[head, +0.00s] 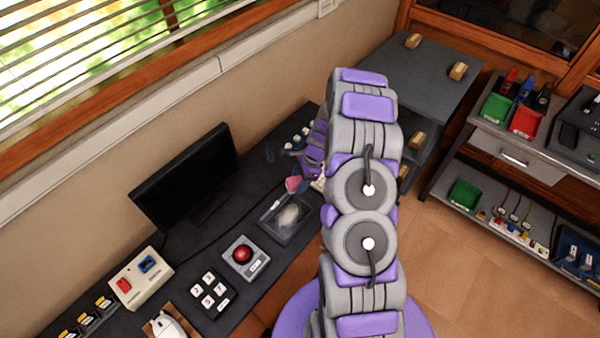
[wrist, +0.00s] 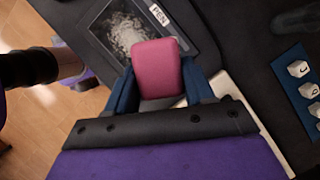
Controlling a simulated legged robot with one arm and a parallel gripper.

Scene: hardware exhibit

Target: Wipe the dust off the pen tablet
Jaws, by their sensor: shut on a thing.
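The pen tablet (head: 287,219) lies on the dark desk, left of my arm in the head view. A pale patch of dust (head: 290,215) covers part of its surface. In the wrist view the tablet (wrist: 181,42) is at the top, with the dust (wrist: 124,30) on it and a "PEN" label at its edge. My gripper (wrist: 158,85) is shut on a pink sponge-like block (wrist: 157,66). The block also shows in the head view (head: 293,184), beside the tablet's far end. In the wrist view it overlaps the tablet's near edge; I cannot tell whether they touch.
A trackball (head: 243,254), a keypad (head: 209,295), a switch box (head: 141,278) and a monitor (head: 186,178) stand along the desk. A light flat object (wrist: 250,125) lies under my gripper. A blue strip with white keys (wrist: 300,85) is to the right.

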